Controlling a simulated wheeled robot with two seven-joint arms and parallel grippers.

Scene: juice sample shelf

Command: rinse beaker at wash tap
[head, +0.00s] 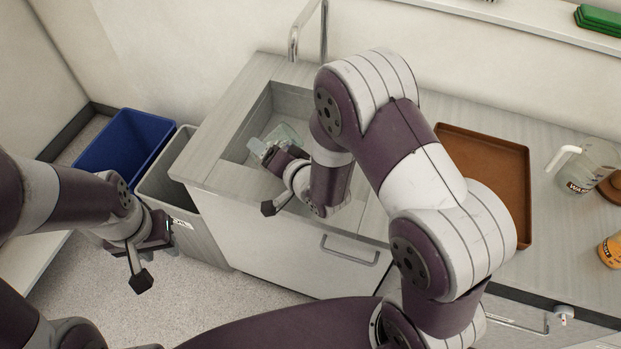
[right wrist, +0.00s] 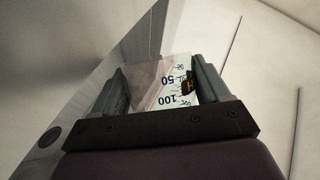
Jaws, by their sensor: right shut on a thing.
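The clear beaker (head: 286,133) is in my right gripper (head: 266,149), inside the grey sink (head: 250,122) in the head view. In the right wrist view the beaker (right wrist: 176,86) sits between the two fingers, with its 50 and 100 marks upside down. A pinkish patch and a small dark red spot show there; I cannot tell what they are. The wash tap (head: 324,28) rises behind the sink, its spout above and apart from the beaker. No water shows. My left gripper (head: 158,240) hangs at the left over the grey bin; its fingers are unclear.
A blue bin (head: 125,140) and a grey bin (head: 172,212) stand left of the counter. A brown tray (head: 485,170) lies right of the sink, partly behind my right arm. A wash bottle (head: 588,165) and an orange-labelled container (head: 612,250) stand farther right.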

